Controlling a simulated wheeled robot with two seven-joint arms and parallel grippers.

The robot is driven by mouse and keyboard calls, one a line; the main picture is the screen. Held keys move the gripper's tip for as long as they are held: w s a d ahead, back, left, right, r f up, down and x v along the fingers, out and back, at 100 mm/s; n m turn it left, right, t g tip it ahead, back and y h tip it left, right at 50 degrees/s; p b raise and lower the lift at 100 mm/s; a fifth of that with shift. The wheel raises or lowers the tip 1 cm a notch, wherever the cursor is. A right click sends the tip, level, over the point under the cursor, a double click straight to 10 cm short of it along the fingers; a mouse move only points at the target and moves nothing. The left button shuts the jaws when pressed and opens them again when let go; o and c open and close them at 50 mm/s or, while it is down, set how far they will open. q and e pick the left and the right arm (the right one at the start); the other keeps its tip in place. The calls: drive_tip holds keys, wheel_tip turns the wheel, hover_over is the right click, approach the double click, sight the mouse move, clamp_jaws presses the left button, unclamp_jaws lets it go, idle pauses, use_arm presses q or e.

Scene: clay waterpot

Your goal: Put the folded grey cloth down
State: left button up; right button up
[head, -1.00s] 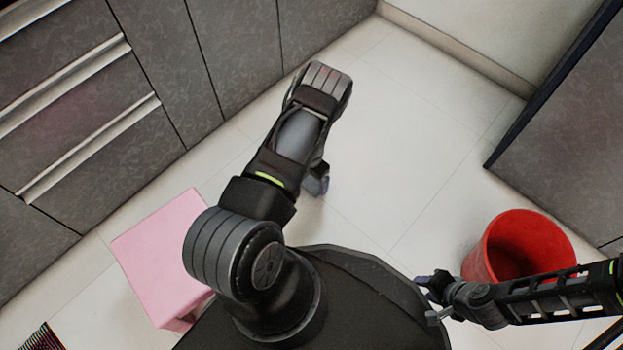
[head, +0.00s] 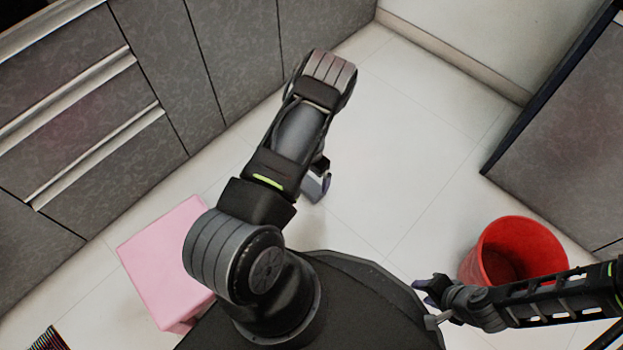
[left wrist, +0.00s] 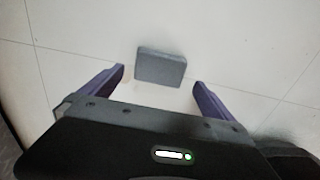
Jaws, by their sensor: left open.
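The folded grey cloth (left wrist: 161,67) shows in the left wrist view as a small grey block on the pale tiled floor, just beyond my left fingertips. My left gripper (left wrist: 160,82) is open, with one purple finger on each side and nothing held between them. In the head view my left gripper (head: 318,184) hangs low over the floor, partly behind my left forearm. The cloth is not visible there. My right gripper (head: 430,302) is at the lower right, with its fingers apart and empty.
A red bucket (head: 487,252) stands on the floor beside my right arm. A pink stool (head: 160,265) stands at the lower left. Grey cabinets (head: 150,60) line the left, and another grey unit (head: 570,130) is at the right. The floor (head: 410,130) between them is clear.

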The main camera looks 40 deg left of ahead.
sight(312, 185)
use_arm(q)
wheel_tip(312, 185, up, 5)
drive_tip(key=shift+r+p, duration=0.1)
drive_tip(key=shift+p, duration=0.65)
use_arm(e)
drive_tip(key=shift+s+r, duration=0.2)
drive_tip(key=shift+r, duration=1.05)
use_arm(q)
drive_tip(key=s+d+r+m+h, duration=0.1)
drive_tip(key=s+d+r+m, duration=0.2)
drive_tip(key=d+m, duration=0.6)
drive_tip(key=s+d+r+m+t+h, duration=0.1)
drive_tip(key=s+d+r+m, duration=0.2)
drive_tip(key=s+d+m, duration=0.3)
drive_tip(key=s+d+r+m+h, duration=0.1)
drive_tip(key=s+d+r+m, duration=0.2)
drive_tip(key=d+m, duration=1)
drive_tip(key=s+m, duration=0.2)
drive_tip(key=m, duration=0.2)
drive_tip(key=shift+s+d+r+m+h, duration=0.15)
drive_tip(key=shift+s+r+m+h, duration=0.1)
drive_tip(key=shift+m+h, duration=0.15)
